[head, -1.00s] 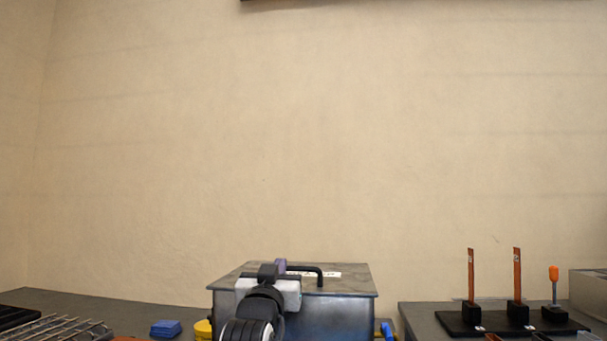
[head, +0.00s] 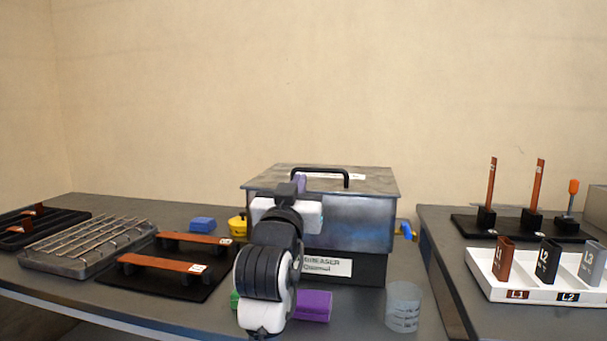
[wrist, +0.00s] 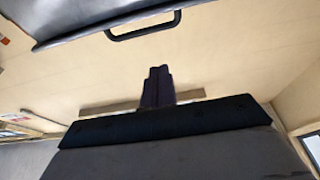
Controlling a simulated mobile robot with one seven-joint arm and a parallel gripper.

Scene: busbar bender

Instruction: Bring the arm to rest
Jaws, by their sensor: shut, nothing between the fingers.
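My arm rises in front of the metal degreaser tank in the head view, folded upright. My gripper (head: 300,183) is at its top, with small purple fingers pointing away from the camera, in front of the tank's lid. In the wrist view the dark purple fingers of my gripper (wrist: 159,74) are together with nothing between them. The tank (head: 350,222) has a lid with a black handle (head: 320,172); the handle also shows at the top of the wrist view (wrist: 143,27). The gripper looks apart from the handle. My arm hides part of the tank's front.
Left on the grey table are a wire rack (head: 90,245) and a black mat with copper bars (head: 165,263). On the right table is a white tray (head: 535,292) with labelled holders.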

